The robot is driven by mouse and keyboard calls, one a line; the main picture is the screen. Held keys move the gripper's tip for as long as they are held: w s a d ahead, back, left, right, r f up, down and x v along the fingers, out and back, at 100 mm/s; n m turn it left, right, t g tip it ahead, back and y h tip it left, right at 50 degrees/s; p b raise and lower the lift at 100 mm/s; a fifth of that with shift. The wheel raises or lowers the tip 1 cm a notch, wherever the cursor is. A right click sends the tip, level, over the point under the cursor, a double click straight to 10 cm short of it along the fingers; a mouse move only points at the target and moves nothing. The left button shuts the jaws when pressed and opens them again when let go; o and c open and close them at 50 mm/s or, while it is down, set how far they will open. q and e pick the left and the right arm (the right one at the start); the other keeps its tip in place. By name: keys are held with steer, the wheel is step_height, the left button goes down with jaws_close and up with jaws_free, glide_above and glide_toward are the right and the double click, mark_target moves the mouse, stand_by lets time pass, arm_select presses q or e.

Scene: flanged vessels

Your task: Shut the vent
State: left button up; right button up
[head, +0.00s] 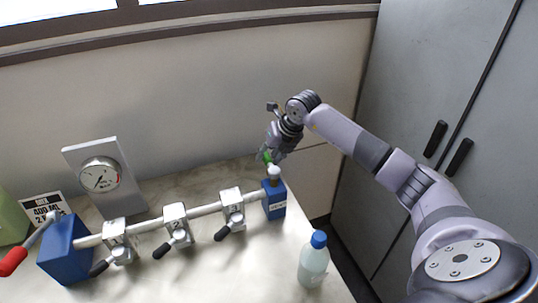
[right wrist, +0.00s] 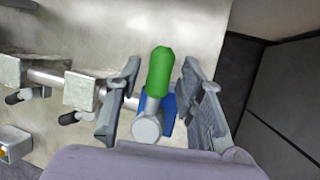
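The vent appears to be the small valve with a green handle (head: 267,158) and pale cap (head: 273,172), on top of the blue end block (head: 274,200) at the right end of the pipe. My right gripper (head: 272,152) is at the green handle. In the right wrist view its two fingers (right wrist: 162,75) stand apart, one on each side of the green handle (right wrist: 160,70), with gaps visible on both sides. The round pale cap (right wrist: 147,127) shows below the handle, with the blue block partly hidden behind it. My left gripper is not in view.
Several pipe valves with black levers (head: 177,228) line the pipe to the left. A blue block (head: 66,250) with a red-handled lever (head: 14,261), a gauge (head: 100,174) and a label card stand at the left. A blue-capped bottle (head: 314,262) stands near the right table edge.

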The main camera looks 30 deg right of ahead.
jaws_close()
stand_by(0.6)
